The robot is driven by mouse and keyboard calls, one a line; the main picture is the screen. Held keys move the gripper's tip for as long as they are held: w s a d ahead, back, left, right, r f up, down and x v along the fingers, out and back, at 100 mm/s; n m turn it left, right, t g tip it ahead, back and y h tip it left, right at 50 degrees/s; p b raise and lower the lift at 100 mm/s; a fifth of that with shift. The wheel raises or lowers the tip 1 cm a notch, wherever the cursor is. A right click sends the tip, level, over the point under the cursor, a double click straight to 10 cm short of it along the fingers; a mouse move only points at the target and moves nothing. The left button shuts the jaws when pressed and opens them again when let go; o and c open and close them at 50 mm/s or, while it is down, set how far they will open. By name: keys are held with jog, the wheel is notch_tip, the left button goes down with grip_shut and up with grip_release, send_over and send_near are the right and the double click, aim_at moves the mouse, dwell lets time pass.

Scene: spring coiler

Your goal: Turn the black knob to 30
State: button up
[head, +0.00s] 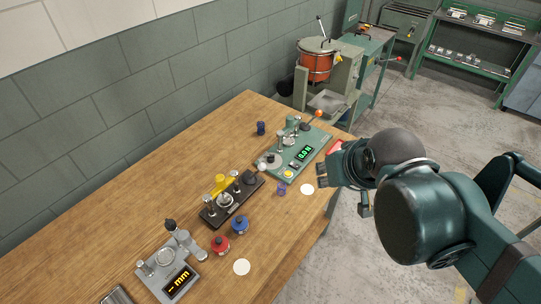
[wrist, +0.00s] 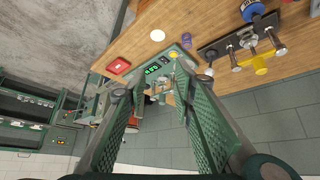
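The green spring tester (head: 300,152) stands at the table's right end, with a lit green display (head: 304,153) reading about 0.0 N. A small dark knob (head: 295,164) sits beside its display. Other dark knobs show on the black coiling fixture (head: 231,201) and on top of the grey gauge (head: 170,224); I cannot tell which one the task names, and no scale is readable. My gripper (wrist: 152,88) is open and empty, its two fingers apart. In the head view it is over the table's right edge, right of the tester and not touching it. The tester (wrist: 163,68) shows beyond the fingertips in the wrist view.
An orange-tipped lever (head: 318,113) rises from the tester's far end. A red item (head: 335,147) lies near my gripper. The table's back left is clear.

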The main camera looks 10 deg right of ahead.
jog(key=w, duration=0.2)
jog(key=n+g+p, duration=0.5)
jog(key=n+g, duration=0.2)
jog(key=n, duration=0.4)
send_over(271, 156)
jog(key=f, duration=1.6)
jog(key=shift+w+d, duration=0.25)
jog(key=shift+w+a+f+g, duration=0.2)
jog(key=shift+f+g, duration=0.1)
jog(key=shift+f, duration=0.35)
jog(key=shift+f, duration=0.15)
jog(key=shift+s+a+f, duration=0.1)
jog(key=shift+f, duration=1.8)
jog(key=shift+s+f, duration=0.1)
jog(key=shift+f, duration=1.75)
